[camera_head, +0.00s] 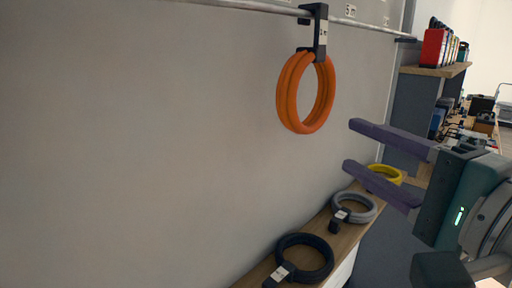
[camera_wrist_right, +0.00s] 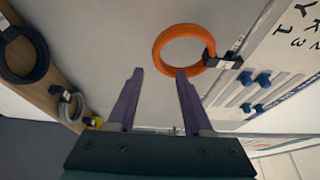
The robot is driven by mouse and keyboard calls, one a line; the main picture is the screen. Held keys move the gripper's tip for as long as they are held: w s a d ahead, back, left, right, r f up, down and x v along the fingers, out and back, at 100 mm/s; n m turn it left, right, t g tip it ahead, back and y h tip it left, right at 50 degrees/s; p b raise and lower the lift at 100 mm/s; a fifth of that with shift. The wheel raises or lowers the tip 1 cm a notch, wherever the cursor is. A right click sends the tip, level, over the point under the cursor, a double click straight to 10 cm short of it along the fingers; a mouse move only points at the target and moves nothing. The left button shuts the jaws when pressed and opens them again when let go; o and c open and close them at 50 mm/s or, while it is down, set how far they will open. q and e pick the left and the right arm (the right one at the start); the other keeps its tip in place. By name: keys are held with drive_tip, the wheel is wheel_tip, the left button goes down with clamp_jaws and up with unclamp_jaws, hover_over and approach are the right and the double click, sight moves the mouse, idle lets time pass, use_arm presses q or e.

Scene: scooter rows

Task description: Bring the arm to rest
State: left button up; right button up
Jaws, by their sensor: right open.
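My right gripper (camera_head: 350,146) is open and empty, its two purple fingers pointing left in the head view. An orange cable coil (camera_head: 306,92) hangs from a black hook on the wall rail, up and to the left of the fingertips. The right wrist view also shows the open right gripper (camera_wrist_right: 158,73) and the orange coil (camera_wrist_right: 183,48) beyond the right fingertip. I cannot tell from the wrist view how far the fingertips are from the coil; in the head view they are apart. My left gripper is not in view.
A wooden shelf below the wall holds a dark coil (camera_head: 304,257), a grey coil (camera_head: 354,208) and a yellow coil (camera_head: 386,174). A metal rail (camera_head: 262,6) runs along the wall. Red and other upright items (camera_head: 434,47) stand on a cabinet at the right. The left wall area is clear.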

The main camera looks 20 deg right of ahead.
drive_tip(key=shift+s+a, duration=0.1)
drive_tip(key=shift+s, duration=0.1)
drive_tip(key=s+a+f+n+g+y+p, duration=0.1)
drive_tip(key=a+f+n+g+y+p, duration=0.2)
drive_tip(key=a+n, duration=0.35)
drive_tip(key=s+f+n+g+h+p, duration=0.1)
drive_tip(key=s+f+n+g+p, duration=0.1)
drive_tip(key=s+f+n+g, duration=0.35)
drive_tip(key=s+f+n+g+h+p, duration=0.1)
drive_tip(key=s+f+n+g, duration=0.1)
drive_tip(key=s+n+g, duration=0.5)
wheel_tip(320, 180, up, 38)
drive_tip(key=s+n+t+p, duration=0.1)
drive_tip(key=p, duration=3.6)
drive_tip(key=shift+s+n+p, duration=0.25)
drive_tip(key=shift+n+p, duration=0.05)
drive_tip(key=shift+p, duration=0.05)
drive_tip(key=shift+f, duration=0.15)
